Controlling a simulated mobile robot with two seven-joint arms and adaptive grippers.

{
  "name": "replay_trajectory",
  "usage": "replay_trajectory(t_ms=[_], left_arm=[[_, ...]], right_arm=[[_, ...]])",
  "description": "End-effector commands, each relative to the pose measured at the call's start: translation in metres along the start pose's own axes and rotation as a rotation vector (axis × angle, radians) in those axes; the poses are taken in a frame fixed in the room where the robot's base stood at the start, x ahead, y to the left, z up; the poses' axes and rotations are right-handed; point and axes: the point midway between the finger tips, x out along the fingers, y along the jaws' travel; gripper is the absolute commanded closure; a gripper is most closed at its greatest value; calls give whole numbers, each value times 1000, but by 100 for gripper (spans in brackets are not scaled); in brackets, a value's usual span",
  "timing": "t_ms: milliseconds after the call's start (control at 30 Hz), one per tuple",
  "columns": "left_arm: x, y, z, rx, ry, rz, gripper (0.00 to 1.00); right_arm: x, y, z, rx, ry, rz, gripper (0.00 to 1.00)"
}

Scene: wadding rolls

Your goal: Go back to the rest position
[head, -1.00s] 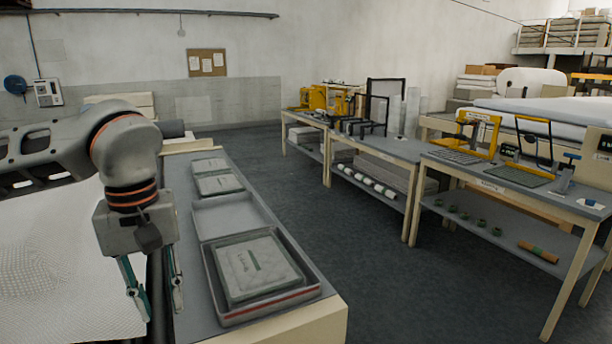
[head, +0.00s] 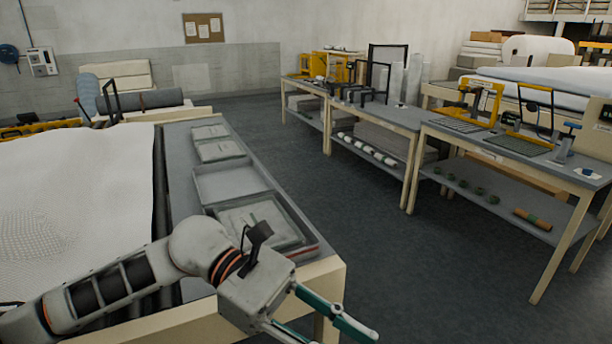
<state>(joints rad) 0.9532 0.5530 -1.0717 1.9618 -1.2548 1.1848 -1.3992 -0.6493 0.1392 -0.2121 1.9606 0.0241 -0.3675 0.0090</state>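My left gripper (head: 322,330) reaches in low from the left, just past the near right corner of the grey-topped table (head: 182,180). Its teal fingers are spread apart, with no object visible between them, and point down to the right; one runs out at the bottom edge of the picture. My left arm crosses in front of the table's near end. A grey tray (head: 312,246) holding a pale packet (head: 258,213) lies on the table behind the wrist, partly hidden by it. My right gripper is not in view.
An empty tray (head: 232,181) and flat packets (head: 220,150) lie farther along the table. White sheet material (head: 60,200) covers its left side, with a grey roll (head: 150,99) behind. Workbenches (head: 440,128) with yellow-framed tools stand right. The dark floor (head: 390,250) between is clear.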

Motion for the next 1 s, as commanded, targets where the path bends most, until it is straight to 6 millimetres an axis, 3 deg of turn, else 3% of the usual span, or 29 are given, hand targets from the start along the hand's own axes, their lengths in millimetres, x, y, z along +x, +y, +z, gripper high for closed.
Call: replay_trajectory(t_ms=[100, 267, 367, 467, 567, 733, 867, 1000], left_arm=[[8, 15, 22, -199, -244, 73, 75], [-7, 45, 37, -501, -568, 168, 75], [-29, 66, 32, -705, -773, 223, 75], [-55, 86, 11, -917, -979, 275, 75], [-84, 100, -25, -1135, -1189, 323, 75], [-128, 103, -119, -1505, -1556, 404, 75], [-150, 82, -204, -1762, -1833, 460, 75], [-158, 40, -291, -1989, -2108, 519, 75]], right_arm=[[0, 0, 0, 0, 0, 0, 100], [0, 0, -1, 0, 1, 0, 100], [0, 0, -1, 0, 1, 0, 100], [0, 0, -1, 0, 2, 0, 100], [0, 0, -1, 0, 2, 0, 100], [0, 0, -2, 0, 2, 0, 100], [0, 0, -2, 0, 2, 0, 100], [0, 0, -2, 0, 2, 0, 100]])
